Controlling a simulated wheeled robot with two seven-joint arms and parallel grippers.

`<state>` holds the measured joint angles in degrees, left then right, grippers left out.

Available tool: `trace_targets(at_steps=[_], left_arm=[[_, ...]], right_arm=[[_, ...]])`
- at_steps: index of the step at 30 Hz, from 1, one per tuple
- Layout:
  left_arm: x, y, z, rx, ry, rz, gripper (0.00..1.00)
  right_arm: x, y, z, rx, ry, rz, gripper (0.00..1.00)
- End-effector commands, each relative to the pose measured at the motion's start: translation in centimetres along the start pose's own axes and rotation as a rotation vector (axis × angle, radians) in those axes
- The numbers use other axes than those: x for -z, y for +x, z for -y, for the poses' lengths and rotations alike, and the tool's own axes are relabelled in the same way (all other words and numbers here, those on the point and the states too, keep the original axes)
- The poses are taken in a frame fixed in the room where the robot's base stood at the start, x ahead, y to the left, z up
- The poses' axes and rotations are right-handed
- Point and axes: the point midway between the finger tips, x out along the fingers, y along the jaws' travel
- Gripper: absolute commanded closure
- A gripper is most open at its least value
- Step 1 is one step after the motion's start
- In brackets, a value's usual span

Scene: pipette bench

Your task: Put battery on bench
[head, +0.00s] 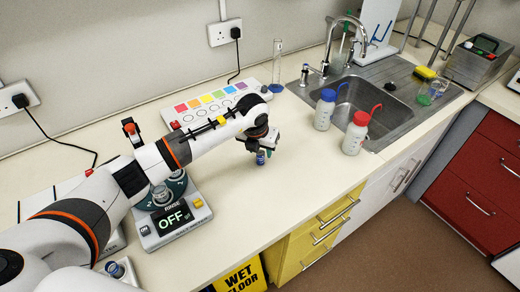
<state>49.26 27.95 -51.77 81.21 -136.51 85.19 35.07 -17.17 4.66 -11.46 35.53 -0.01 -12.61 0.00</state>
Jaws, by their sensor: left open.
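A small dark blue cylinder that looks like the battery (260,158) stands upright on the cream bench (300,195), near its middle. My left gripper (261,151) points down right over the cylinder, its jaws open about the cylinder's upper part. Fingers hide some of it, and I cannot tell whether they touch it. Another small blue-topped piece (115,270) sits in a grey holder at the lower left. My right gripper is not in view.
A device whose display reads OFF (174,217) stands left of the gripper, partly behind my arm. A panel with coloured squares (205,105) lies behind. Blue-capped (325,110) and red-capped (356,133) bottles stand by the sink (385,105). Bench front right of the gripper is clear.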

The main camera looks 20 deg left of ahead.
Motion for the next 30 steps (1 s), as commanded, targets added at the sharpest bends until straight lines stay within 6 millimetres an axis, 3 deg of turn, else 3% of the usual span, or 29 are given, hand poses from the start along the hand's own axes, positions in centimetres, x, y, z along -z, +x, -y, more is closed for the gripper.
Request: trace_targets(at_steps=[9, 15, 21, 30], left_arm=[[0.1, -6.6, 0.1, 0.000, 0.001, -0.006, 0.56], [0.0, -9.9, 0.1, 0.001, 0.000, -0.003, 0.56], [0.0, -11.2, 0.1, 0.001, -0.001, 0.000, 0.56], [0.0, -11.3, 0.1, 0.001, -0.001, 0.000, 0.56]], right_arm=[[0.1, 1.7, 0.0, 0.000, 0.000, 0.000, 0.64], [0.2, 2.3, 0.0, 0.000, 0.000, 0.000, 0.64], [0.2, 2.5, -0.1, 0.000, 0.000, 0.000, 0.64], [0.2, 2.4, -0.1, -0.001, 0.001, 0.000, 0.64]])
